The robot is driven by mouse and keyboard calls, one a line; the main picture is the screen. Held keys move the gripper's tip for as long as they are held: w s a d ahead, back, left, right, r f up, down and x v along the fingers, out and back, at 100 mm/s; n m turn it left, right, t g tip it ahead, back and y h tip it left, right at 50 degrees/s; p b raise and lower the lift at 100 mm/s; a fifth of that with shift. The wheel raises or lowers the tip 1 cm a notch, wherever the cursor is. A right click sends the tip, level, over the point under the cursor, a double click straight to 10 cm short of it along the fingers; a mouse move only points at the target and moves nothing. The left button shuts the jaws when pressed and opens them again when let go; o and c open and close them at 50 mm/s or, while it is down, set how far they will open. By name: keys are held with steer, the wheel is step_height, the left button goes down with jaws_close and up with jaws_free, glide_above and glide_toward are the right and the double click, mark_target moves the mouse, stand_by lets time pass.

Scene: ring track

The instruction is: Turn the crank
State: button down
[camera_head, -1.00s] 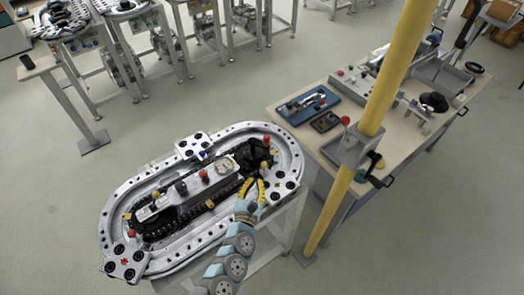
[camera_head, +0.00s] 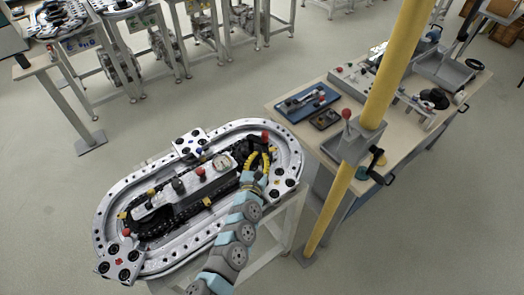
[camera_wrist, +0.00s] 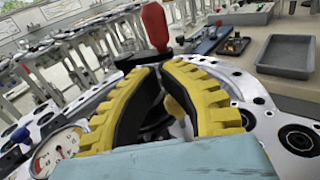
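The crank's red knob (camera_head: 265,134) stands upright at the far right end of the oval ring track (camera_head: 112,183), beside dark parts. In the wrist view the red knob (camera_wrist: 155,25) rises from a black base just beyond my fingertips. My gripper (camera_head: 260,152) has two curved yellow fingers with black inner pads. It is just in front of the knob in the head view. The fingers (camera_wrist: 160,70) are apart with a narrow gap and nothing clearly held between them. They hide the lower part of the crank.
A gauge (camera_wrist: 58,150) lies close to the left finger in the wrist view. A central panel (camera_head: 140,210) with knobs runs inside the track. A yellow post (camera_head: 340,193) and a workbench (camera_head: 297,125) with trays stand to the right. Open floor lies behind the track.

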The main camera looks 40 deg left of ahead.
mark_target(251, 142)
steer(key=shift+b+x, duration=1.05)
steer(key=shift+x, duration=0.8)
steer(key=shift+a+y+p, duration=0.1)
steer(key=shift+y+p, duration=0.2)
steer(key=shift+p, duration=0.1)
